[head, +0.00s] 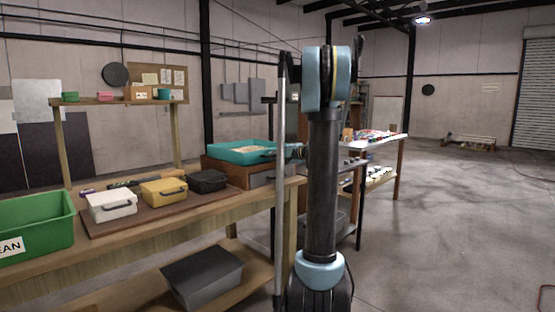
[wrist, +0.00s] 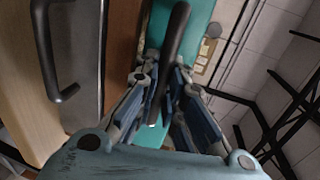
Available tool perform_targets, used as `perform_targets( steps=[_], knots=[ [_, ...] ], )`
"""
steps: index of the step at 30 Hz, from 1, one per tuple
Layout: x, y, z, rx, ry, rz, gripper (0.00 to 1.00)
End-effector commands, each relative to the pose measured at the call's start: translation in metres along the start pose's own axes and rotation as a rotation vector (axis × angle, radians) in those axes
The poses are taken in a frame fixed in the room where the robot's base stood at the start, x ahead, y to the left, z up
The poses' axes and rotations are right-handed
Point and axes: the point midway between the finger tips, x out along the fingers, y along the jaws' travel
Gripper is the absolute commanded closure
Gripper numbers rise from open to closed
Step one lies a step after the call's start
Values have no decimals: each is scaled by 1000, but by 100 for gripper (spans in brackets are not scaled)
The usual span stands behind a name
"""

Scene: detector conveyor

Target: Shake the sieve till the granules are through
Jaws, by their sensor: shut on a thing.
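The sieve (head: 228,158) is a teal rectangular tray with pale tan granules (head: 250,149) in it, at the middle of the head view. It sits at or just above a brown wooden box. My gripper (head: 285,153) reaches it from the right, partly hidden by my arm. In the wrist view my gripper (wrist: 165,85) is shut on the sieve's dark handle (wrist: 174,42), which runs between the fingers. Teal sieve body (wrist: 199,25) shows behind the handle. What lies below the sieve is hidden.
The wooden box (head: 222,172) has a grey drawer front with a dark pull (wrist: 62,94). White (head: 112,206), yellow (head: 163,192) and black (head: 207,181) boxes stand on a brown board. A green bin (head: 35,222) is at left.

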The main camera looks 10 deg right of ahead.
Motion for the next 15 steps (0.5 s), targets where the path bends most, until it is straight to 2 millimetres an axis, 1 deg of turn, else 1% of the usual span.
perform_targets(
  steps=[6,9,15],
  knots=[
    [39,-7,1,-4,-3,2,100],
    [50,-9,1,-3,-2,2,100],
    [53,-10,1,-2,-1,2,100]
  ],
)
